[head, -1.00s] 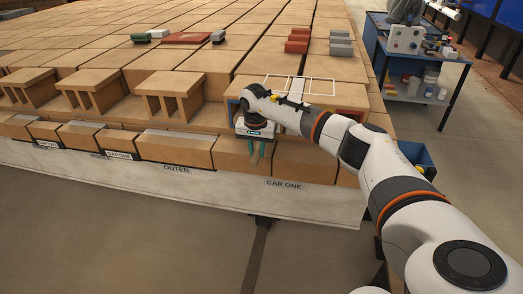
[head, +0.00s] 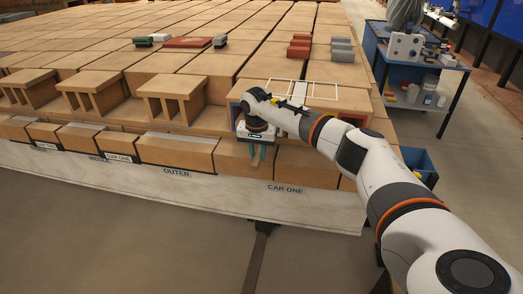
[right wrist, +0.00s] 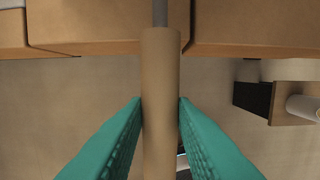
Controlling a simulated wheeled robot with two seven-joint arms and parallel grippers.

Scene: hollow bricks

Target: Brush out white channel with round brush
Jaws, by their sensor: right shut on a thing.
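My right gripper (head: 257,158) is low in front of the stack's front face, above the CAR ONE label, with its teal fingers pointing down. In the right wrist view it is shut on a tan round brush handle (right wrist: 160,75), one finger on each side. A grey metal shaft (right wrist: 160,12) runs from the handle towards the bricks at the top; the bristles are out of sight. Behind my right wrist is a brick with openings edged in blue (head: 235,112) and red (head: 352,120). A white channel opening is not visible; my arm covers the middle. My left gripper is out of view.
White outlines (head: 318,91) mark the brick top behind my wrist. Red blocks (head: 299,46) and grey blocks (head: 342,48) lie farther back. A blue bin (head: 418,165) hangs at the right end, near my arm. A blue trolley (head: 425,75) stands beyond. The floor in front is clear.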

